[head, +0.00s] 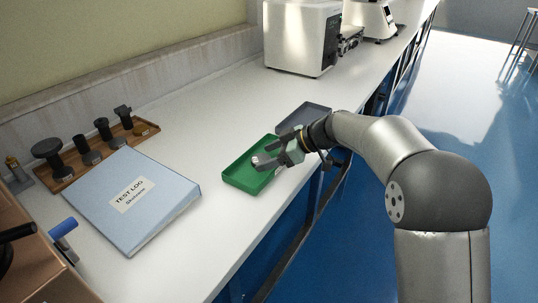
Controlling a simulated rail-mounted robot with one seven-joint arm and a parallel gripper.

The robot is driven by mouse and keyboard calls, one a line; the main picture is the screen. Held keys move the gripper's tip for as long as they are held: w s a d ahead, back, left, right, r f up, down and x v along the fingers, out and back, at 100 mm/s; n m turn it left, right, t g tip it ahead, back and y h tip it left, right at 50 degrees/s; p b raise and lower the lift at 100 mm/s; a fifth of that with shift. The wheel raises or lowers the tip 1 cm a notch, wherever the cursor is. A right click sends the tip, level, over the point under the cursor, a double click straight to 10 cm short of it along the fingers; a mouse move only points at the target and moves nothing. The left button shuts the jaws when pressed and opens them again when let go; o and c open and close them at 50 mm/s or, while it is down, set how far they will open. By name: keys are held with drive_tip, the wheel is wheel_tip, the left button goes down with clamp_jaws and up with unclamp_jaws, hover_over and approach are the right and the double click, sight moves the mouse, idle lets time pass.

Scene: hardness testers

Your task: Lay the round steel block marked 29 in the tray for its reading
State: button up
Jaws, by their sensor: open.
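A green tray (236,176) lies on the white bench near its front edge. A grey-blue tray (300,113) lies just beyond it. My gripper (260,158) is open over the green tray, with its fingers pointing left. A small pale grey patch shows at the fingertips; I cannot tell whether it is a finger pad or a steel block. No mark 29 can be read in this view. My gripper hides part of the green tray's inside and the near end of the grey-blue tray.
A blue "TEST LOG" binder (160,212) lies left of the green tray. Behind it a wooden rack (67,171) holds several dark fittings. A white tester (300,38) stands at the back, with another machine (370,18) beyond. Bench between binder and tester is clear.

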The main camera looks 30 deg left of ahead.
drive_tip(key=v, duration=1.1)
drive_tip(key=shift+d+r+p, duration=0.2)
drive_tip(key=shift+d+p, duration=0.1)
drive_tip(key=shift+p, duration=0.05)
drive_tip(key=shift+w, duration=0.1)
drive_tip(key=s+d+f+m+t+h, duration=0.1)
drive_tip(key=s+d+f+m+h, duration=0.2)
drive_tip(key=d, duration=0.6)
drive_tip(key=s+d+f+m+t+h, duration=0.1)
drive_tip(key=s+d+m, duration=0.2)
drive_tip(key=d+m, duration=0.35)
drive_tip(key=s+d+f+m+t+h, duration=0.1)
drive_tip(key=s+d+f+m+h, duration=0.15)
drive_tip(key=d, duration=0.75)
drive_tip(key=s+d+f+m+h, duration=0.2)
drive_tip(key=s+d+m, duration=0.3)
drive_tip(key=s+d, duration=0.3)
drive_tip(key=s+d+f+m+h, duration=0.2)
drive_tip(key=s+d+f+m, duration=0.2)
drive_tip(key=s+d, duration=0.4)
drive_tip(key=shift+d+m, duration=0.2)
drive_tip(key=shift+m, duration=0.2)
drive_tip(key=shift+f, duration=0.1)
